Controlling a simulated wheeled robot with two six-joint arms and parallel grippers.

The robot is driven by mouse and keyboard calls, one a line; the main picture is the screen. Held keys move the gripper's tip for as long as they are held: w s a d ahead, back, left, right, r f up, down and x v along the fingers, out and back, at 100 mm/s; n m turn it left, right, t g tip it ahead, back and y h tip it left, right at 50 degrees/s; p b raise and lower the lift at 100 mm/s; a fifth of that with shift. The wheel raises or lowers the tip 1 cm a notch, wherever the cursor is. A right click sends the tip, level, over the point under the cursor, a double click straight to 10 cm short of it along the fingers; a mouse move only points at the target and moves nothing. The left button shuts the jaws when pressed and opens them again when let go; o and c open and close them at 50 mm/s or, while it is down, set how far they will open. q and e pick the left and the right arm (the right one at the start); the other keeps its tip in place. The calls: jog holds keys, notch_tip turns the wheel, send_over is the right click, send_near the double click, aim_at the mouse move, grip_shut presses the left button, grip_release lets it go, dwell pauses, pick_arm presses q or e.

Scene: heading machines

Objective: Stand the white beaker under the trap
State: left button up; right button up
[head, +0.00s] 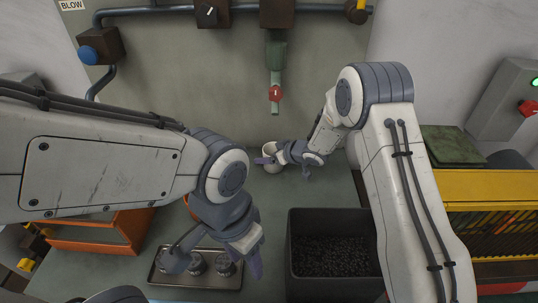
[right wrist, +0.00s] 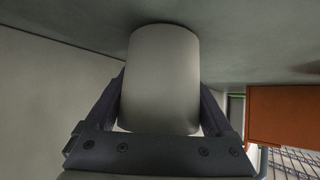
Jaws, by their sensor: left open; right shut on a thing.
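The white beaker (head: 272,168) is near the back wall on the bench side, partly covered by my right gripper (head: 284,160). In the right wrist view the beaker (right wrist: 163,80) fills the space between the two fingers, and the gripper is shut on it. I cannot tell whether its base touches the bench. The trap looks to be the green fitting (head: 277,55) on the wall, with a red-handled pipe end below it; the beaker shows below that pipe in the head view. My left gripper (head: 215,258) is open and empty over the tray at the front.
A dark tray (head: 165,279) with several metal parts lies at the front left. A black bin (head: 333,217) of dark pellets stands front right. An orange box (head: 90,246) is at the left and a yellow rack (head: 495,185) at the right. Bench around the beaker is clear.

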jog(key=o, duration=1.2)
jog(key=shift+f, duration=0.1)
jog(key=shift+r, duration=0.3)
jog(key=v, duration=1.2)
jog(key=shift+f, duration=0.1)
